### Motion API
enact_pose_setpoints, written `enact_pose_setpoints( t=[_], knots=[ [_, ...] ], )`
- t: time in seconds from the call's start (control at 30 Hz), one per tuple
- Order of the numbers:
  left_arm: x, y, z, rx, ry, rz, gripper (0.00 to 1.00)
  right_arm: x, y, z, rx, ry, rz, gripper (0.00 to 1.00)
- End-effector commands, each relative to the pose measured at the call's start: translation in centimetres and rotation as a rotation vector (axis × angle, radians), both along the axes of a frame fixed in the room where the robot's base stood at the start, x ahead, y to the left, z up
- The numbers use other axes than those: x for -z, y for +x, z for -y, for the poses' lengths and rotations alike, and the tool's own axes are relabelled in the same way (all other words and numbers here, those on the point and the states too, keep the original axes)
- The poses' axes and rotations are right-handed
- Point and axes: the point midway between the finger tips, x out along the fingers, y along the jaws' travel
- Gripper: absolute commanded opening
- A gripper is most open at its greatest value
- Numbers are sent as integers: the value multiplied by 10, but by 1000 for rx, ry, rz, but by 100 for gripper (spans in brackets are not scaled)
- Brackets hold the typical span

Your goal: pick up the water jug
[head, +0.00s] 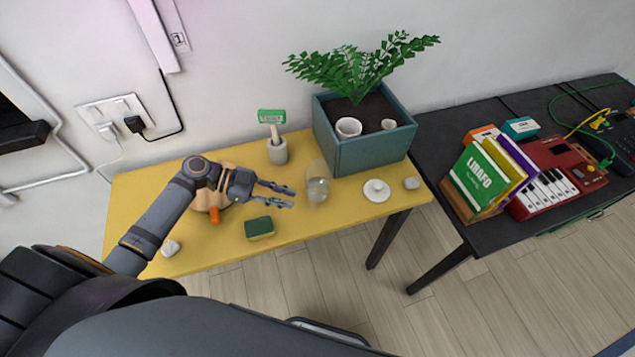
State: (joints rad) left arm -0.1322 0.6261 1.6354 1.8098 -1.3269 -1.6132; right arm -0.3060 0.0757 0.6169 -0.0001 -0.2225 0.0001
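The water jug (317,185) is a clear glass vessel that stands upright on the yellow table, with some water inside. It stands in front of the left end of the teal planter. My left gripper (293,198) comes in from the left and points right toward the jug. Its two fingers are apart with nothing between them, and the fingertips are a short way left of the jug. I cannot tell the gripper's height against the jug. My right gripper is not in view.
A green and yellow sponge (259,229) lies just below the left gripper. A tan round object (207,203) is partly hidden behind my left arm. A grey pot with a green sign (277,150), a teal planter (365,153) and a white lidded dish (377,190) stand around the jug.

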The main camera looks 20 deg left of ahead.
Motion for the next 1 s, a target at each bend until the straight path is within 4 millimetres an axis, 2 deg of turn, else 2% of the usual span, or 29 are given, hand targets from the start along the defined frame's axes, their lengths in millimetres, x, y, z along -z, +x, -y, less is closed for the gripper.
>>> enact_pose_setpoints(
  t=[0.03,0.17,0.33,0.43,0.53,0.67,0.93,1.0],
  knots=[
    [0,3,9,-2,-6,2,21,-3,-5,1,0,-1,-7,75],
    [8,5,23,-1,-3,0,21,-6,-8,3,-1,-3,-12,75],
    [11,6,27,0,1,-1,21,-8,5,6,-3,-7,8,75],
    [13,9,36,-3,-4,-1,21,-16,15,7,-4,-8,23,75],
    [20,15,52,-3,-7,-2,21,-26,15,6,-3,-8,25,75],
    [31,17,67,-2,-3,-2,21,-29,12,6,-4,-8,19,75],
    [35,18,71,0,2,-1,21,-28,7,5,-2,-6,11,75],
    [36,18,71,0,2,-1,12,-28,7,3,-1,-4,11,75]
  ],
)
